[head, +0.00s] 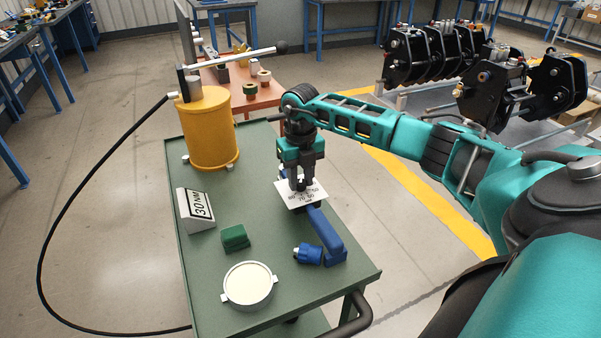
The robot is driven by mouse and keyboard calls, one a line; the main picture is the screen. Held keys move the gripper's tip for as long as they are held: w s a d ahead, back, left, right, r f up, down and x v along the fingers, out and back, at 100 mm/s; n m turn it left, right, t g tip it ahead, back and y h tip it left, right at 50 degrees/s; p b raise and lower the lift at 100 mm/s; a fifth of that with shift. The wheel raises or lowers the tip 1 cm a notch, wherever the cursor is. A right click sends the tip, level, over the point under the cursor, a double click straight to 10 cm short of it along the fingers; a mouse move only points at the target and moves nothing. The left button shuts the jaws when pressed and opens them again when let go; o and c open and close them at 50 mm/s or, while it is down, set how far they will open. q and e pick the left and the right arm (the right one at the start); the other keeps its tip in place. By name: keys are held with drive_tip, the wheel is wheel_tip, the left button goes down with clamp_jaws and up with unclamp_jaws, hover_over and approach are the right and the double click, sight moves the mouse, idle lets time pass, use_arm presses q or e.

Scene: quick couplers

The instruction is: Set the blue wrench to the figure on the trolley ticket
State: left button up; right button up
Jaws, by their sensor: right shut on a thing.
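The trolley ticket (201,206) is a white tilted card reading "30 NM" on the left of the green trolley top. The blue wrench (328,235) lies near the trolley's right edge, with a white dial plate (288,203) at its far end. Figures ring the plate; several are small or hidden, and I cannot tell the setting. My right gripper (301,185) points straight down over the plate, its fingers shut at the plate's middle, on what seems to be the dial knob. The fingers hide the knob and any pointer. My left gripper is not in view.
On the trolley (196,268) stand a yellow pump (208,130) with a lever and black hose, a green block (235,238), a blue coupler-like piece (307,254) beside the wrench, and a round pale-topped tin (248,285). Black coupler blocks (490,85) stand behind my right arm.

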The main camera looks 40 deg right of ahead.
sight(301, 182)
drive_tip(key=shift+m, duration=0.5)
drive_tip(key=o, duration=1.1)
wheel_tip(301, 182, up, 13)
drive_tip(key=shift+p, duration=0.3)
drive_tip(key=shift+s+f, duration=0.1)
